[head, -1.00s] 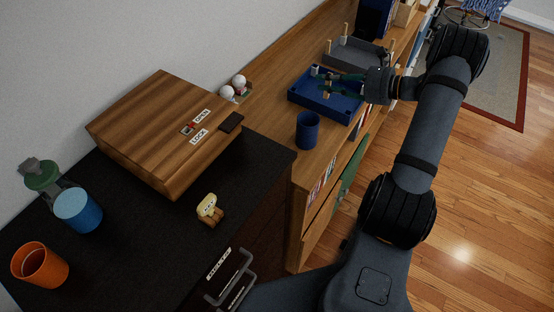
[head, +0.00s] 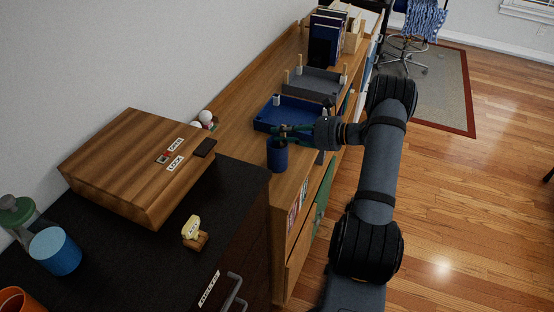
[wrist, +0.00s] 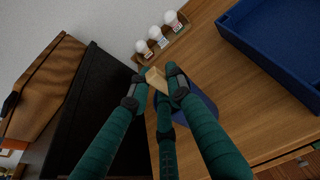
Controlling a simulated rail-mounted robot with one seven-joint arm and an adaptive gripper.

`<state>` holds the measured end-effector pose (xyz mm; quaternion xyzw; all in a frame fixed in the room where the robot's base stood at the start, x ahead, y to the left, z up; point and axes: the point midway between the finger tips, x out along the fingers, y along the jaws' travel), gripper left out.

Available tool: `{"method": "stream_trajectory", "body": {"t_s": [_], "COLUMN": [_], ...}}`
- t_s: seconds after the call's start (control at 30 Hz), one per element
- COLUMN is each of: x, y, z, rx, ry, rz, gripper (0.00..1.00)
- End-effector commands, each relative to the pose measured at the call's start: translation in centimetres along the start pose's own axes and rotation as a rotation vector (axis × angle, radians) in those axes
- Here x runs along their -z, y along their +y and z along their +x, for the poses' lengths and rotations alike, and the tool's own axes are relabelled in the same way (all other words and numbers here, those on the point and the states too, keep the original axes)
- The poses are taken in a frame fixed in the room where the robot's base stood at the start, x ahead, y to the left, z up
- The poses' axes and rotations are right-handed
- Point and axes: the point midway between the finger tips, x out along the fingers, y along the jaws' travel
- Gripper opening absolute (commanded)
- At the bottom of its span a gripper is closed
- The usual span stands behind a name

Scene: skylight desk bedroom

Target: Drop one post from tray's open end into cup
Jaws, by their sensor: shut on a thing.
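The blue cup (head: 277,158) stands on the wooden shelf top, in front of the blue tray (head: 262,124). My gripper (head: 280,131) is just above the cup's mouth in the head view. In the wrist view, my green-fingered gripper (wrist: 160,82) is shut on a pale wooden post (wrist: 154,77), which looks tilted. The cup (wrist: 207,106) shows behind the fingers there, mostly hidden, so I cannot tell whether the post is centred over it. The tray (wrist: 268,45) is at upper right in the wrist view.
A grey tray (head: 318,83) with upright posts lies behind the blue tray. Small white-topped figures (head: 206,117) stand by the wall. A wooden box (head: 130,165) and small toy (head: 194,235) sit on the black desk at left. Books (head: 325,40) stand farther back.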

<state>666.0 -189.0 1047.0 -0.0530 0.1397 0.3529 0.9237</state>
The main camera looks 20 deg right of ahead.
Motion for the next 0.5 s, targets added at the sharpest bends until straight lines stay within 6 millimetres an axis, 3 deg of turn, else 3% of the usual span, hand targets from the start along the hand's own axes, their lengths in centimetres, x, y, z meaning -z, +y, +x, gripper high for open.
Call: {"method": "stream_trajectory", "body": {"t_s": [0.3, 0.33, 0.5], "x": [0.5, 0.51, 0.51], "y": [-0.03, -0.03, -0.01], "z": [0.17, 0.17, 0.17], "rx": [0.001, 0.001, 0.0], "ry": [0.0, 0.0, 0.0], "rz": [-0.001, -0.001, 0.0], "gripper": [0.07, 0.19, 0.29]}}
